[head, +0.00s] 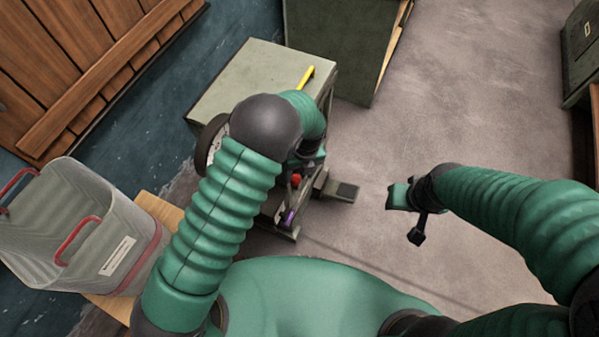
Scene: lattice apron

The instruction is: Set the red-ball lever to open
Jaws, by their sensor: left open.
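The red ball (295,181) of the lever shows as a small spot on the near side of a grey-green machine cabinet (250,77). The lever's arm is mostly hidden by my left arm, so its setting cannot be told. My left gripper (304,164) is open and close to the red ball, just above it in the picture; whether they touch cannot be told. My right gripper (412,216) hangs over bare floor, to the right of the cabinet.
A yellow handle (307,77) is on the cabinet top. A dark wheel (209,143) and a purple-ended part (289,217) are on its near side. A pedal-like plate (345,191) sticks out right.

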